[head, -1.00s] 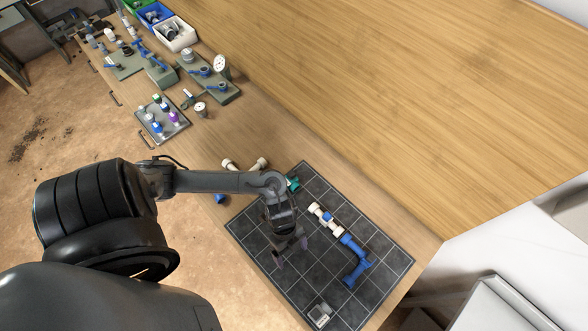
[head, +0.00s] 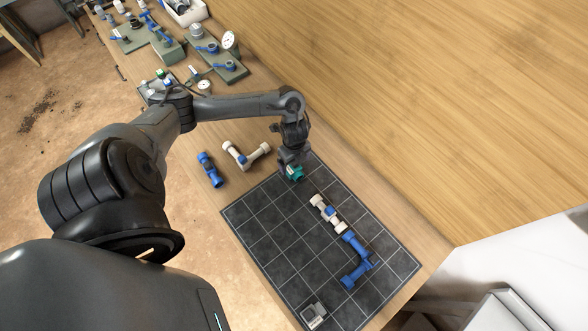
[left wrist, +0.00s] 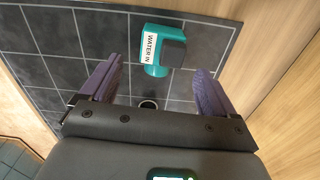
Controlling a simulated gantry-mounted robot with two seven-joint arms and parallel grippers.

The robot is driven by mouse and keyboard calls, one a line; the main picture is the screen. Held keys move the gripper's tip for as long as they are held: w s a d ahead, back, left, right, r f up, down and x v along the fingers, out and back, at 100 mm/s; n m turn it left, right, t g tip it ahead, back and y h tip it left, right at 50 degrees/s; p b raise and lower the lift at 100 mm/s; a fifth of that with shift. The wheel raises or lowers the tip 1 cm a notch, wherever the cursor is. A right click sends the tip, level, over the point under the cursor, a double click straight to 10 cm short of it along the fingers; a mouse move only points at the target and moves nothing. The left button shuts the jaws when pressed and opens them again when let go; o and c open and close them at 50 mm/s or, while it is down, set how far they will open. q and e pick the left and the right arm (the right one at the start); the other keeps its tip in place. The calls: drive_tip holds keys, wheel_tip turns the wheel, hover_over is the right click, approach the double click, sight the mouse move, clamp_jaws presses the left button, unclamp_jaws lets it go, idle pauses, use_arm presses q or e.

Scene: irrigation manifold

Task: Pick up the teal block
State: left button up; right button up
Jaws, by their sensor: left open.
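The teal block (head: 295,173) sits near the far corner of the dark gridded mat (head: 262,232), partly covered by my left gripper (head: 291,165) in the head view. In the left wrist view the teal block (left wrist: 152,62) has a white label reading "WATER W" and a dark grey face. It lies ahead of and between the two purple fingers of my left gripper (left wrist: 155,85). The fingers are spread wide and do not touch it. My right gripper is in neither view.
A white and blue pipe piece (head: 327,212) and a blue pipe piece (head: 356,262) lie on the mat. A small grey block (head: 314,315) is at its near corner. A blue fitting (head: 210,169) and a white elbow pipe (head: 245,157) lie beside the mat. A wood wall stands behind.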

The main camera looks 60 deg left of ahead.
sight(294, 165)
use_arm(q)
drive_tip(key=shift+a+f, duration=0.2)
drive_tip(key=shift+f, duration=2.5)
drive_tip(key=shift+c, duration=0.3)
drive_tip(key=c, duration=1.5)
